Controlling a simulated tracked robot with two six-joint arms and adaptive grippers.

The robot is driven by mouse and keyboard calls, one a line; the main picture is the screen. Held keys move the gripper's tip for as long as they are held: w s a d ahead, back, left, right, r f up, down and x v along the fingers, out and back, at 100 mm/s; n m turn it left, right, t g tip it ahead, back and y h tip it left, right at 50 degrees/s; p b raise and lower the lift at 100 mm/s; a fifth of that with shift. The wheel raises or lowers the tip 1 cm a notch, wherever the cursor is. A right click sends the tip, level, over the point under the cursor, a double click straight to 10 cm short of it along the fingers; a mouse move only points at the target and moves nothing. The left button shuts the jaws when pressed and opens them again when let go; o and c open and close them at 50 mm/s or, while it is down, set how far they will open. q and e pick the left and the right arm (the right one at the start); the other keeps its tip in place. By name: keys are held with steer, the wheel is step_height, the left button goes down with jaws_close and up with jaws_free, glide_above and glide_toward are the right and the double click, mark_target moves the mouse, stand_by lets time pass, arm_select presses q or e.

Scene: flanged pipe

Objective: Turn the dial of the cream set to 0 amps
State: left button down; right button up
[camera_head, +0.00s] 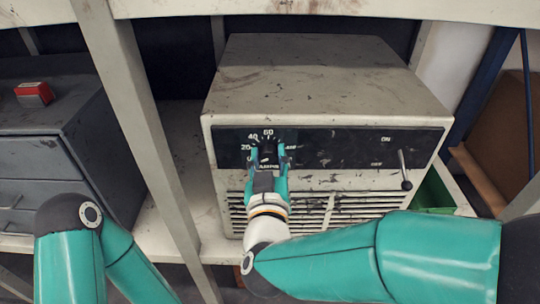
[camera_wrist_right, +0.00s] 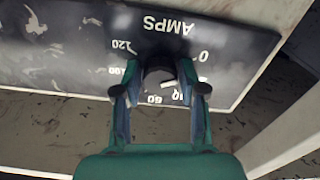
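The cream set (camera_head: 325,75) stands on a shelf, a scuffed box with a dark front panel. Its dial (camera_head: 268,148) is a dark knob at the panel's left, ringed by white amp numbers. My right gripper (camera_head: 268,158) is at the dial, one finger on each side. In the right wrist view the panel is upside down; the dial (camera_wrist_right: 160,76) lies between the fingertips of the right gripper (camera_wrist_right: 160,82). I cannot tell whether they press on it. The 0 mark is clear of the fingers; the pointer is not clear. My left gripper is out of view.
A lever switch (camera_head: 404,170) marked ON and OFF is at the panel's right. A shelf post (camera_head: 140,110) stands left of the set. Beyond it is a grey drawer cabinet (camera_head: 38,155) with a red box (camera_head: 34,94) on top. A green bin (camera_head: 433,193) sits at right.

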jaws_close()
steer(key=shift+n, duration=0.5)
steer(key=o, duration=0.5)
jaws_free()
steer(key=s, duration=0.7)
steer(key=shift+s+f, duration=0.1)
steer(key=shift+s, duration=0.15)
